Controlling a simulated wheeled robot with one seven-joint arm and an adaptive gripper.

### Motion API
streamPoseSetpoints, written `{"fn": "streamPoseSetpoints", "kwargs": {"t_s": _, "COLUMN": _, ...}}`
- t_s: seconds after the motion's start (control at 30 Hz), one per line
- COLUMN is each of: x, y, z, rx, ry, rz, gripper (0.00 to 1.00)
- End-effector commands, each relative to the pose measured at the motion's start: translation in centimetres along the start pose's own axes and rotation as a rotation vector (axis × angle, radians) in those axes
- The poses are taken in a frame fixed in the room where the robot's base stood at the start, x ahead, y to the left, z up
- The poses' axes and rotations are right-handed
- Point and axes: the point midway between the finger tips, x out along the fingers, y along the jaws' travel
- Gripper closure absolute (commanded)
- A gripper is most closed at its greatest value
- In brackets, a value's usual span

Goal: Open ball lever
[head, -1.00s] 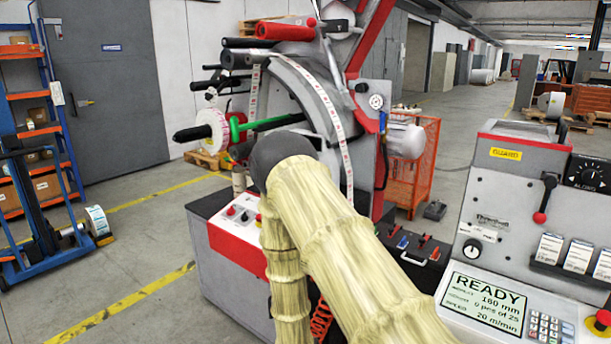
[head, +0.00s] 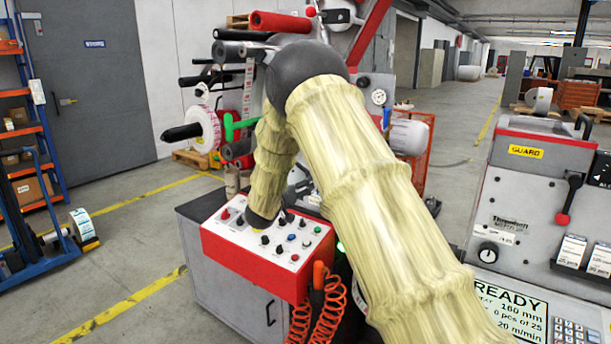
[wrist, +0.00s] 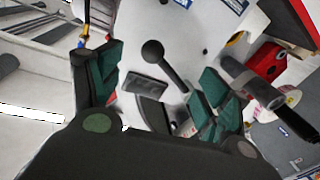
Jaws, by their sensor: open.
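A lever with a dark round ball (wrist: 152,53) on a thin dark stem shows in the middle of the wrist view, in front of a pale machine panel (wrist: 148,22). The stem slants down to the right from the ball. My gripper (wrist: 161,66) is open, with one green-padded finger on each side of the lever. The ball lies in the gap between the fingers in the picture; no contact shows, and I cannot tell the depth between them. In the head view my arm hides the gripper and this lever.
A red-edged control box (head: 262,255) with several knobs sits below my arm, with an orange coiled cable (head: 325,310) beside it. A grey machine (head: 530,210) with a red-tipped lever stands at the right. A dark roll shaft (wrist: 250,82) shows right of my gripper.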

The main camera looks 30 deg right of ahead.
Motion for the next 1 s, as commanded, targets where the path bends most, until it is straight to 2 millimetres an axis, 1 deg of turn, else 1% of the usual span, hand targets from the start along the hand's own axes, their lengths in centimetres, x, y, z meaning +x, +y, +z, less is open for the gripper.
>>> {"fn": "streamPoseSetpoints", "kwargs": {"t_s": 0.1, "x": 2.0, "y": 0.1, "z": -0.1, "rx": 0.0, "ry": -0.001, "rz": 0.002, "gripper": 0.23}}
{"fn": "streamPoseSetpoints", "kwargs": {"t_s": 0.3, "x": 5.2, "y": 0.0, "z": -0.1, "rx": -0.001, "ry": 0.0, "rz": -0.001, "gripper": 0.23}}
{"fn": "streamPoseSetpoints", "kwargs": {"t_s": 0.5, "x": 7.5, "y": -0.2, "z": -0.1, "rx": 0.0, "ry": -0.001, "rz": -0.002, "gripper": 0.23}}
{"fn": "streamPoseSetpoints", "kwargs": {"t_s": 0.7, "x": 8.6, "y": -0.2, "z": 0.1, "rx": -0.002, "ry": -0.001, "rz": -0.003, "gripper": 0.23}}
{"fn": "streamPoseSetpoints", "kwargs": {"t_s": 1.0, "x": 8.7, "y": -0.3, "z": 0.1, "rx": -0.001, "ry": 0.0, "rz": -0.004, "gripper": 0.23}}
